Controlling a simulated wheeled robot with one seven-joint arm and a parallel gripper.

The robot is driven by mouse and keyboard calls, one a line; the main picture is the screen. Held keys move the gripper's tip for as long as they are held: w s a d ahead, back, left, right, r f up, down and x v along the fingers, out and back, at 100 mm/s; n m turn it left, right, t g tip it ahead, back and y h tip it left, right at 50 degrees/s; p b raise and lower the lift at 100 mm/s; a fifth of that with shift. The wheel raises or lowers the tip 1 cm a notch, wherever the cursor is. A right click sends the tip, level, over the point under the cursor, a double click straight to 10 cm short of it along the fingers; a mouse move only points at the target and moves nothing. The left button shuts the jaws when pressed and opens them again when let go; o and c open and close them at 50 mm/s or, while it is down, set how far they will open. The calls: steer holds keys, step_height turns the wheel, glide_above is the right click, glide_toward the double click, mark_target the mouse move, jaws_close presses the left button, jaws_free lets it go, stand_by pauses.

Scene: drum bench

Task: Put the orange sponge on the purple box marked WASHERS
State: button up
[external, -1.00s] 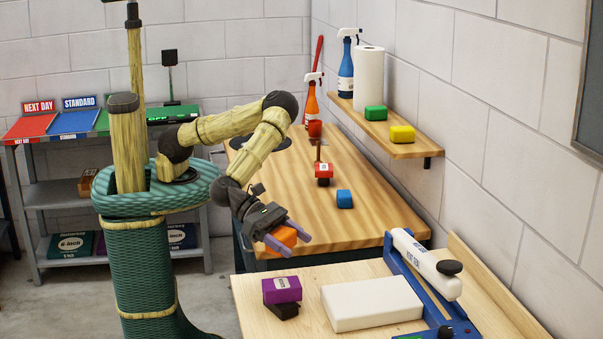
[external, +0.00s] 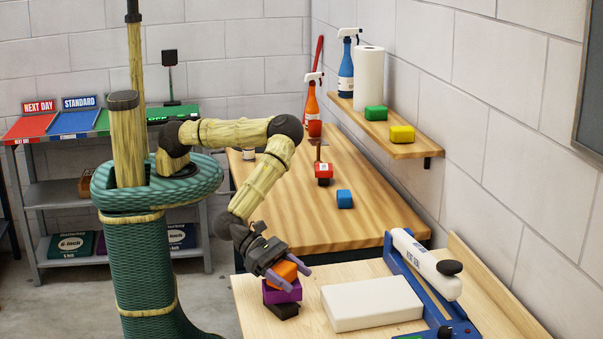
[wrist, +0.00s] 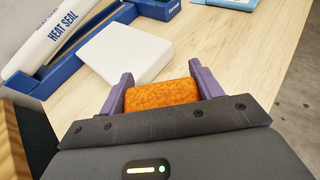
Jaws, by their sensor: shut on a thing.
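The orange sponge (external: 287,269) is between the fingers of my gripper (external: 290,277), which is shut on it. In the wrist view the sponge (wrist: 161,95) fills the space between the two purple fingers. The purple box (external: 282,291) is directly below the sponge in the external view, partly covered by the gripper, and its marking is hidden. The sponge looks very close to the box top; I cannot tell whether they touch. The box sits on a black thing (external: 284,310) on the near table. The box is hidden in the wrist view.
A white block (external: 371,303) lies right of the box on the near table (external: 330,273). A blue and white heat sealer (external: 427,265) stands beyond it.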

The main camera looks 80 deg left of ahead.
steer(key=shift+f, duration=0.2)
steer(key=o, duration=1)
steer(key=shift+c, duration=0.2)
steer(key=shift+r, duration=0.25)
steer(key=b+v, duration=0.2)
steer(key=v, duration=1)
steer(key=shift+f+b, duration=0.2)
steer(key=shift+b, duration=0.1)
